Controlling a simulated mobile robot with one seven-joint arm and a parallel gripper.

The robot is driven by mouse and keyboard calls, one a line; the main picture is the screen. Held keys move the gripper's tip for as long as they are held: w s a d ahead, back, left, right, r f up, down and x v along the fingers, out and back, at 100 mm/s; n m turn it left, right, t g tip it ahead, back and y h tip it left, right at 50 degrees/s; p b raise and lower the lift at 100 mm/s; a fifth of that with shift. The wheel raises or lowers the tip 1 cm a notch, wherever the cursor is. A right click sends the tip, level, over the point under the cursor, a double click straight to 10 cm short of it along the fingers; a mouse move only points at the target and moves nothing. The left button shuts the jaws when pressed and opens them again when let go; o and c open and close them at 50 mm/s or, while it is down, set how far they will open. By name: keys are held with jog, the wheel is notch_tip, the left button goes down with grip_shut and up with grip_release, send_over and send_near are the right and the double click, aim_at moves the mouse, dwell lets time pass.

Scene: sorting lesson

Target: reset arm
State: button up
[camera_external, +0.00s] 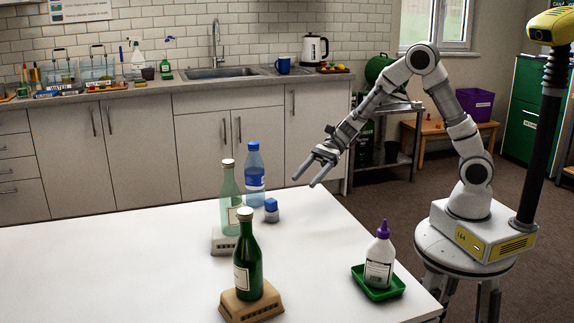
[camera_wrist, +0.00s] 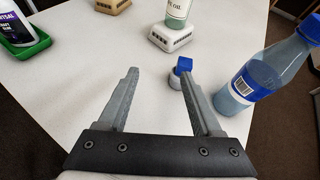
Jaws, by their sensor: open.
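My gripper (camera_external: 316,169) is open and empty, held in the air above the right part of the white table. In the wrist view its two fingers (camera_wrist: 158,92) are spread apart with nothing between them. A small jar with a blue cap (camera_external: 271,210) stands on the table below and left of the gripper; in the wrist view it shows just beyond the right finger (camera_wrist: 180,72). A blue-labelled plastic bottle (camera_external: 254,174) stands near it, and shows at the right of the wrist view (camera_wrist: 265,78).
A pale green bottle (camera_external: 230,190) and a dark green bottle (camera_external: 247,258) stand on blocks. A white bottle with a purple cap (camera_external: 380,257) stands in a green tray (camera_external: 393,290). The left of the table (camera_external: 90,255) is clear. A kitchen counter (camera_external: 215,90) runs behind.

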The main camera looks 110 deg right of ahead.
jog(key=s+a+r+n+g+y+b, duration=0.1)
jog(key=s+a+r+n+g, duration=0.25)
jog(key=a, duration=0.55)
jog(key=s+a+n+g+y+b, duration=0.1)
jog(key=s+a+n+g, duration=0.25)
jog(key=a+n, duration=0.4)
jog(key=s+a+n+g+h, duration=0.2)
jog(key=s+a+n+h, duration=0.2)
jog(key=s+a+n, duration=0.5)
jog(key=s+d+r+n+t+h+p, duration=0.3)
jog(key=s+d+r+n+h, duration=0.1)
jog(key=s+r+n, duration=0.4)
notch_tip(320, 180, up, 20)
jog(key=n+p, duration=0.1)
jog(key=p, duration=1.8)
jog(key=shift+w+d, duration=0.2)
jog(key=shift+w, duration=0.2)
jog(key=shift+f, duration=0.1)
